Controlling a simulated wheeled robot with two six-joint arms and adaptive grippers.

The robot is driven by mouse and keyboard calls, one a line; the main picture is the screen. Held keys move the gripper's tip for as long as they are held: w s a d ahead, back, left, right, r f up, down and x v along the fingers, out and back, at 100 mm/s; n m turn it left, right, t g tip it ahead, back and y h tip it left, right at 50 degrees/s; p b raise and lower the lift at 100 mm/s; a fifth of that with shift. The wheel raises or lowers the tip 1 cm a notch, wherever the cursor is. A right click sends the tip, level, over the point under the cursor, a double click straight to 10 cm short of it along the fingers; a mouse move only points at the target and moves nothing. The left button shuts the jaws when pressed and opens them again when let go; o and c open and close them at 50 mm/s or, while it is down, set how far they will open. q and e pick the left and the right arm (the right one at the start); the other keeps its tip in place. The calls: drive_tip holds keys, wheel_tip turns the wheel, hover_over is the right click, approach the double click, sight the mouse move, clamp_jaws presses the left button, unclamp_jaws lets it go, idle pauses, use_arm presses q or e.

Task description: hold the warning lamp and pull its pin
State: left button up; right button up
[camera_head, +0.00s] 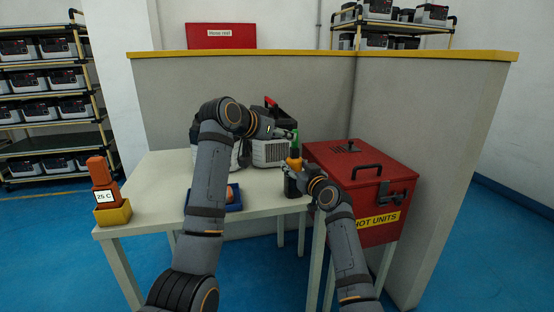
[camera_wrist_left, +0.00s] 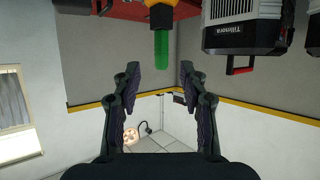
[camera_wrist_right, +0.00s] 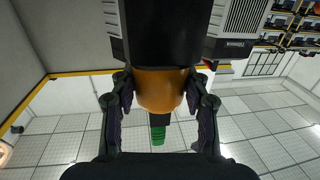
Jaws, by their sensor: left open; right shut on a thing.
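The warning lamp has an orange body (camera_head: 294,163), a black part (camera_head: 290,187) below it and a green pin (camera_head: 295,142) sticking up. My right gripper (camera_head: 294,169) is shut on the orange body, which also shows between its fingers in the right wrist view (camera_wrist_right: 160,92). The green pin (camera_wrist_right: 158,136) is clear of those fingers. My left gripper (camera_head: 286,134) is open beside the pin. In the left wrist view the pin (camera_wrist_left: 161,50) lines up with the gap between the open fingers (camera_wrist_left: 160,70); whether it touches them cannot be told.
A red hot-units box (camera_head: 350,165) stands right of the lamp. Grey partitions (camera_head: 220,90) close the back and right.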

sight(293, 144)
use_arm(q)
drive_tip(key=s+a+f+t+h, duration=0.3)
drive_tip(key=s+f+t, duration=0.1)
drive_tip(key=f, duration=0.1)
drive_tip(key=x, duration=1.2)
drive_tip(key=shift+w+d, duration=0.1)
drive_tip(key=shift+w, duration=0.25)
clamp_jaws()
